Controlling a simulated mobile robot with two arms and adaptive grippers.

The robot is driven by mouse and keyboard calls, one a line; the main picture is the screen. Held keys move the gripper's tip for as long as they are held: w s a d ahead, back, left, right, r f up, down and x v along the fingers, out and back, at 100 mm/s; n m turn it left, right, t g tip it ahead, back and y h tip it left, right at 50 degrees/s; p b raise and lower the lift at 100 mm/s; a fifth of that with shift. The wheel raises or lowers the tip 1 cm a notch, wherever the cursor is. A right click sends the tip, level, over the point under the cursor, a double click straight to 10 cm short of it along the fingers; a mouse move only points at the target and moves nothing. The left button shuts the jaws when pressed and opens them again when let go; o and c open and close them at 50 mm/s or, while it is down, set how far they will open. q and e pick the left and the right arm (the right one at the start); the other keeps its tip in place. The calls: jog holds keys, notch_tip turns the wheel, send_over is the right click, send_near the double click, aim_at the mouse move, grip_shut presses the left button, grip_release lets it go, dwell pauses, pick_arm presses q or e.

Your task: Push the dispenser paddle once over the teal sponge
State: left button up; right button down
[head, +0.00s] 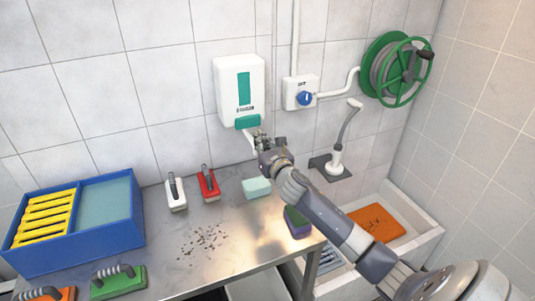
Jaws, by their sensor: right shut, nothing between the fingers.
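The white dispenser (239,85) with a green window hangs on the tiled wall. Its green paddle (248,121) sticks out at the bottom. The teal sponge (256,187) lies on the metal table below the dispenser. My right gripper (253,138) is shut and empty, just under the paddle and above the sponge. Whether its fingertips touch the paddle is hard to tell. My left gripper is not in view.
A blue two-part tub (139,222) stands at the left. White (175,194), red (208,185) and green (117,284) brushes and a purple-green sponge (298,222) are on the table.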

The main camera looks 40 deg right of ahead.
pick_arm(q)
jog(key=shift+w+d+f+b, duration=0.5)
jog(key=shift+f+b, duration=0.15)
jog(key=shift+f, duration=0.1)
pick_arm(e)
jog(key=v, duration=0.6)
jog(key=shift+s+a+r, duration=0.25)
jog(key=shift+s, duration=0.1)
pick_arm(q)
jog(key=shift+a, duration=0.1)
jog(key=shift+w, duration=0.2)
